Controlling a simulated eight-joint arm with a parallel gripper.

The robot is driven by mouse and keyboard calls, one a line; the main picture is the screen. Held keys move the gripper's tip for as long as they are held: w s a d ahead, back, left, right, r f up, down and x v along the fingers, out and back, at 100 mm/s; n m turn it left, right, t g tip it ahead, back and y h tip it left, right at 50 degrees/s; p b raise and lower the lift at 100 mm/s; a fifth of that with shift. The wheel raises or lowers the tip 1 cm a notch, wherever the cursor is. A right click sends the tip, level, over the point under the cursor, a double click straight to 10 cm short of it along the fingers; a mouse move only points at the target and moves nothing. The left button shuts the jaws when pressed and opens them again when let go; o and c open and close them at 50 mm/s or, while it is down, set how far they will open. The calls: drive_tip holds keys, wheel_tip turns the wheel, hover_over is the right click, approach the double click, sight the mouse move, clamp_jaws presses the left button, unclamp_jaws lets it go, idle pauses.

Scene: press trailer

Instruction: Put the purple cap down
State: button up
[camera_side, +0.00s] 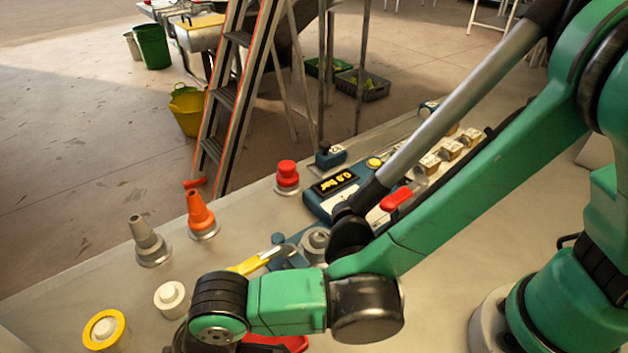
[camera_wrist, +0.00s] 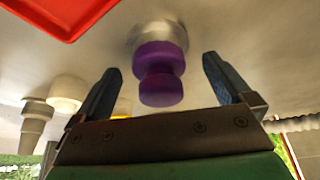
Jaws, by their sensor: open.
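The purple cap (camera_wrist: 160,70) is in the middle of the wrist view, a rounded, stepped knob with a narrow waist. It stands at a round grey metal base (camera_wrist: 158,32) on the pale surface. My gripper (camera_wrist: 162,64) is open, with one dark finger on each side of the cap. Gaps show between the cap and both fingers. In the side view the cap is not visible, and my arm covers much of the lower middle. Only a dark part near my gripper shows at the bottom edge there.
In the side view an orange cone (camera_side: 200,212), a grey cone (camera_side: 147,240), a red knob (camera_side: 287,175), a cream cap (camera_side: 171,298) and a yellow-ringed cap (camera_side: 104,329) stand on the bench. A red tray (camera_wrist: 60,14) lies near the purple cap. A ladder (camera_side: 232,95) stands behind.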

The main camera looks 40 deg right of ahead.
drive_tip(key=shift+f, duration=0.1)
clamp_jaws()
idle(0.3)
